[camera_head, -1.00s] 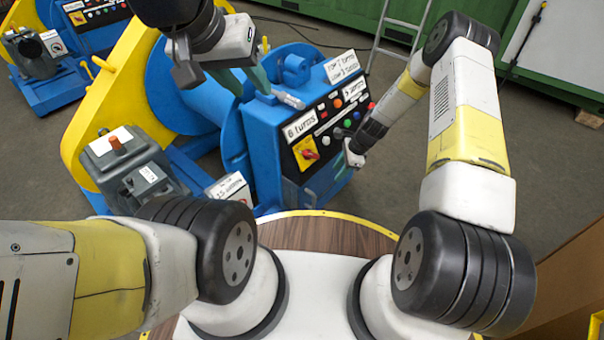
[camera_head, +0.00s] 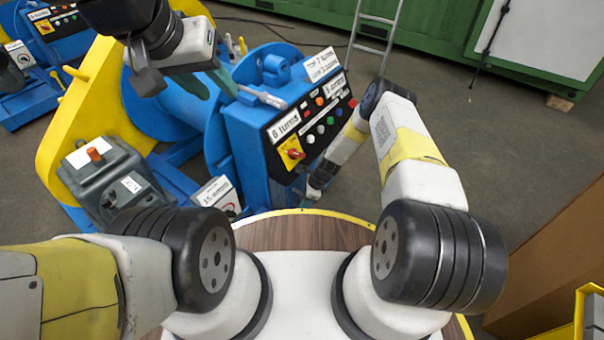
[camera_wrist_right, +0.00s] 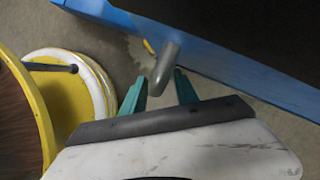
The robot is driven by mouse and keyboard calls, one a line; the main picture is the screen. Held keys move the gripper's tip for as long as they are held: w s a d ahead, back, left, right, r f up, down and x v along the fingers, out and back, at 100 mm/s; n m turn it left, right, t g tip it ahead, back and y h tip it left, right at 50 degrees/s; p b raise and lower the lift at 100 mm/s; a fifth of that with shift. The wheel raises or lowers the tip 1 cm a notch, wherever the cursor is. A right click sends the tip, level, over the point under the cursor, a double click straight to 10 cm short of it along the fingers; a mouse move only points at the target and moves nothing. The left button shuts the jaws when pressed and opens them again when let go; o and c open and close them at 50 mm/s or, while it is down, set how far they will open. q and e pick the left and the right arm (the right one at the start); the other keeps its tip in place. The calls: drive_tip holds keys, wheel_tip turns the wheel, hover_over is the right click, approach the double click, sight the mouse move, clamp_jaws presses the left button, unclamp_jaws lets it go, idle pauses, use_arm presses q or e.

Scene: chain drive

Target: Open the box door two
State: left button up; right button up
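The blue box (camera_head: 240,150) with a button panel stands on the machine ahead in the head view. A grey lever (camera_head: 262,96) lies on its top edge. My left gripper (camera_head: 212,88) hangs just left of that lever, its teal fingers apart and empty. My right gripper (camera_head: 312,195) is low by the box's right side, partly hidden by my arm. In the right wrist view, its teal fingers (camera_wrist_right: 160,92) are apart, with a grey rod-like handle (camera_wrist_right: 166,66) on a blue edge between or just beyond them. I cannot tell whether they touch it. No door marked two is legible.
A grey motor unit (camera_head: 110,172) and a yellow guard (camera_head: 70,130) stand left of the box. A ladder (camera_head: 372,35) leans by the green container (camera_head: 440,35) behind. A brown panel (camera_head: 550,260) is at right.

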drive_tip(key=shift+c, duration=0.5)
clamp_jaws()
idle(1.0)
